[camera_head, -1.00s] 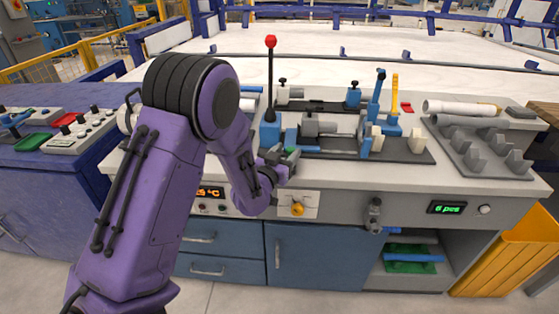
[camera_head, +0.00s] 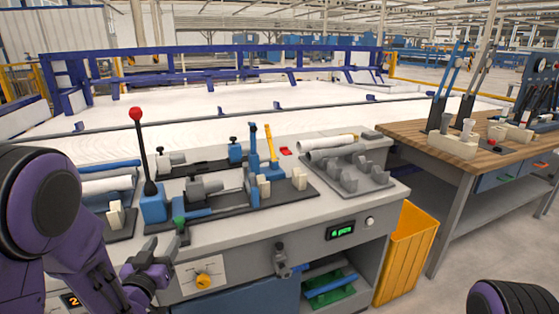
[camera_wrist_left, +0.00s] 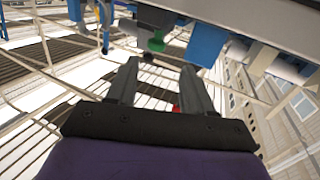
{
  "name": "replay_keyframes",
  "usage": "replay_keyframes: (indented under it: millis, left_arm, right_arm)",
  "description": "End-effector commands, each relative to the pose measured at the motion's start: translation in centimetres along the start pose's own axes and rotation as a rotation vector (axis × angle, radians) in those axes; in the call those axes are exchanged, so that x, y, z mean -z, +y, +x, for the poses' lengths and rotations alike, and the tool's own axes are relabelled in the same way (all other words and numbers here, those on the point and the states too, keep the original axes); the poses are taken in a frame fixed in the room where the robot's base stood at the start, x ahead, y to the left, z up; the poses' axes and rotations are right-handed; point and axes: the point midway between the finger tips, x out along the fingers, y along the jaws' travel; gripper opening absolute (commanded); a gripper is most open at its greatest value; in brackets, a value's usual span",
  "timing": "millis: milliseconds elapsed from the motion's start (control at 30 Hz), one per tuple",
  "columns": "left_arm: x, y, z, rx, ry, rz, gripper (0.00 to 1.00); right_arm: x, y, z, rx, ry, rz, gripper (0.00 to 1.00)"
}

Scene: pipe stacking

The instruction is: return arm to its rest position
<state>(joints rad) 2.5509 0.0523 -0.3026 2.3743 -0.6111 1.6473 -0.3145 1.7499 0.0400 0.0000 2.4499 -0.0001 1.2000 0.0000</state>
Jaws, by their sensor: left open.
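My purple left arm comes in at the lower left of the head view. Its left gripper (camera_head: 162,246) is open, with nothing between the fingers, at the front edge of the workbench (camera_head: 262,236). A small green knob (camera_head: 180,222) on the bench shows just above and right of the fingers. In the left wrist view the two grey fingers (camera_wrist_left: 160,80) stand apart, with the green knob (camera_wrist_left: 156,42) beyond them. A purple and black part of my body shows at the lower right of the head view; my right gripper is not in view.
The bench carries a red-topped lever (camera_head: 136,114), blue clamps (camera_head: 253,160), white pipes (camera_head: 325,142) and a grey pipe rack (camera_head: 352,176). An orange bin (camera_head: 407,250) stands right of the bench. A wooden table (camera_head: 470,150) with tools is at the right.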

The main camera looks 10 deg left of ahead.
Motion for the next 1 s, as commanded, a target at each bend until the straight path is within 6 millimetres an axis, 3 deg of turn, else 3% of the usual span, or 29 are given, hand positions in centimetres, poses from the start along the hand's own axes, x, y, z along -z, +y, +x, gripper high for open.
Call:
replay_keyframes:
  millis: [67, 167, 200, 267, 300, 433, 500, 633, 733, 1000]
  left_arm:
    - [-2.3, -0.4, -0.6, 0.068, -0.096, -0.077, 0.52]
    - [-9.4, -0.1, -3.5, 0.161, -0.319, -0.156, 0.52]
    - [-12.5, 0.0, -5.5, 0.201, -0.419, -0.179, 0.52]
    - [-16.9, 0.2, -8.9, 0.262, -0.564, -0.204, 0.52]
    - [-19.5, 0.3, -11.5, 0.299, -0.657, -0.214, 0.52]
    - [-25.7, 0.6, -20.5, 0.403, -0.919, -0.211, 0.52]
    - [-27.7, 0.7, -24.5, 0.432, -1.021, -0.194, 0.52]
    - [-29.5, 0.6, -29.1, 0.446, -1.128, -0.169, 0.52]
    - [-29.9, 0.3, -30.1, 0.452, -1.151, -0.16, 0.52]
    - [-30.0, 0.3, -30.0, 0.45, -1.148, -0.159, 0.52]
  right_arm:
    - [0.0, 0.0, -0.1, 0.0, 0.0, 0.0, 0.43]
    - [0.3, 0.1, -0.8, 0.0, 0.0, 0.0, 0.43]
    - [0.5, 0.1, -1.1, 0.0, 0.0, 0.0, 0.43]
    - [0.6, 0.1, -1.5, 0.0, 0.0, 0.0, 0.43]
    - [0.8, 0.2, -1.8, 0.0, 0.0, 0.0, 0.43]
    - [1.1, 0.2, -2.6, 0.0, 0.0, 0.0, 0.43]
    - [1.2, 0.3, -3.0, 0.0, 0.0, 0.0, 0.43]
    - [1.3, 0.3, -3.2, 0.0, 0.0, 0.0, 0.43]
    - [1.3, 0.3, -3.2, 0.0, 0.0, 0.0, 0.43]
    - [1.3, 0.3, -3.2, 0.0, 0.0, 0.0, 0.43]
